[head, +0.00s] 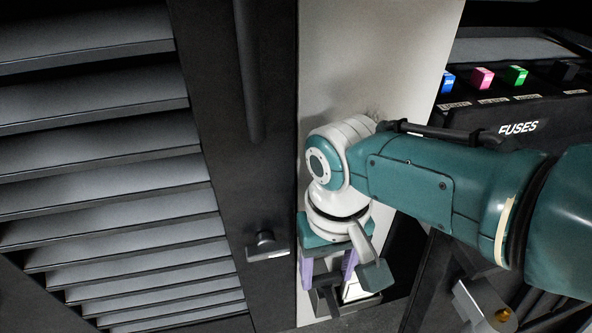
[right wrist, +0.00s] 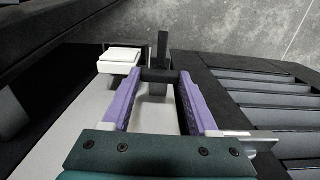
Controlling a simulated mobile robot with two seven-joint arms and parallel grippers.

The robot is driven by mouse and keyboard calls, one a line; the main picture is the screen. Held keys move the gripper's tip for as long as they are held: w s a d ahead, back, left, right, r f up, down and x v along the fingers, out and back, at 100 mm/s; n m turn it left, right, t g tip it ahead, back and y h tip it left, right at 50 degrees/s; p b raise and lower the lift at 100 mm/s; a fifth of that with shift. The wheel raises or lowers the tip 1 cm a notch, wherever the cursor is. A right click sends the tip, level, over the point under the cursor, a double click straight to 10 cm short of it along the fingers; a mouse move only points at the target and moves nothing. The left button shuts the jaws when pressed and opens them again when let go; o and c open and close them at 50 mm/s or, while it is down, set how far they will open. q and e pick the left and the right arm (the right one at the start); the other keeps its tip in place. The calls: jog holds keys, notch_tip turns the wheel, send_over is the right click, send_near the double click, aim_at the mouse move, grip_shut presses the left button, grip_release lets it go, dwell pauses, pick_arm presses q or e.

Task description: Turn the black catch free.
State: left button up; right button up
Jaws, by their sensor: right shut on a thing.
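The black catch (right wrist: 162,45) shows in the right wrist view as a dark crossbar with an arm standing up from its middle. Its crossbar lies between the purple fingers of my right gripper (right wrist: 160,77), which is shut on it. In the head view my right gripper (head: 329,282) points down at the foot of the pale panel, with the dark catch (head: 328,301) at its fingertips. Part of the catch is hidden there by the gripper. My left gripper is not in view.
A pale panel (head: 345,60) stands behind my right arm. A slatted grille (head: 110,180) fills the left, and a metal handle (head: 266,246) sticks out from its dark frame. A white block (right wrist: 120,58) sits close to the catch. A fuse box (head: 520,128) stands at right.

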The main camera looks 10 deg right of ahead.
aim_at(326, 276)
jog(key=o, duration=1.1)
notch_tip(326, 276, up, 8)
jog(key=p, duration=0.5)
jog(key=shift+f+p, duration=0.2)
jog(key=shift+p, duration=0.2)
